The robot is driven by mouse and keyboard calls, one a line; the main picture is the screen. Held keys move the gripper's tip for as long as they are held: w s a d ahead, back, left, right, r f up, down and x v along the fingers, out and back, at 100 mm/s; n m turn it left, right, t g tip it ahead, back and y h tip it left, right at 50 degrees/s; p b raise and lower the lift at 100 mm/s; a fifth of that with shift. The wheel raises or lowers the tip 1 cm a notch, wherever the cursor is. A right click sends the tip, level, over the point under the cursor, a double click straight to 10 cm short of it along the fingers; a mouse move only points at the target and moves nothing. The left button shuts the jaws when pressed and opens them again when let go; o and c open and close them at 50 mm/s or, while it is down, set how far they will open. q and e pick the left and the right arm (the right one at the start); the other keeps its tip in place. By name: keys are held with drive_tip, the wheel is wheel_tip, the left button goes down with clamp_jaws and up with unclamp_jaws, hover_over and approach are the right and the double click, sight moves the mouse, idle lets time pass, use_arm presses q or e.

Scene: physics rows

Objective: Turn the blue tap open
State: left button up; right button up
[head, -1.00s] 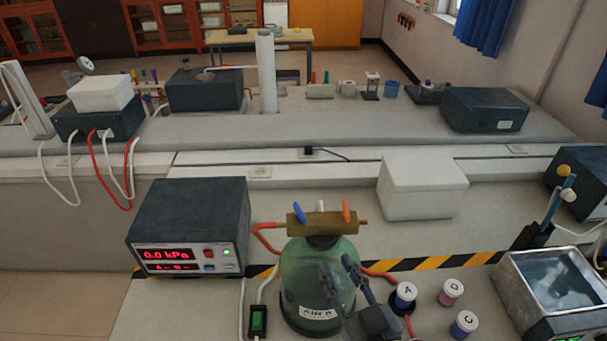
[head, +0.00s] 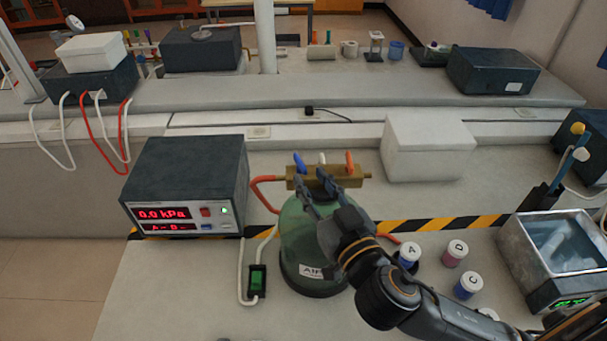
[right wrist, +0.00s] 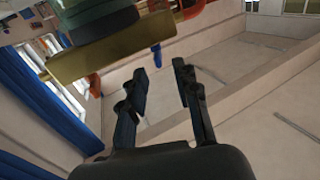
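My right gripper (head: 311,183) is open and empty, in front of the bar just below the blue tap. In the right wrist view, the blue tap (right wrist: 156,55) shows just beyond the gap between the open fingertips (right wrist: 160,72), apparently not touched. The left gripper is out of view.
A pressure box (head: 183,190) reading 0.0 kPa stands left. A green switch (head: 257,281) lies in front of it. A white box (head: 428,148) stands behind right. Several lidded jars, such as C (head: 468,285), and a metal water bath (head: 510,245) lie right of my arm.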

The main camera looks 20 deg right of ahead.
sight(306, 171)
drive_tip(key=w+p, duration=0.1)
drive_tip(key=w, duration=0.4)
drive_tip(key=shift+a, duration=0.15)
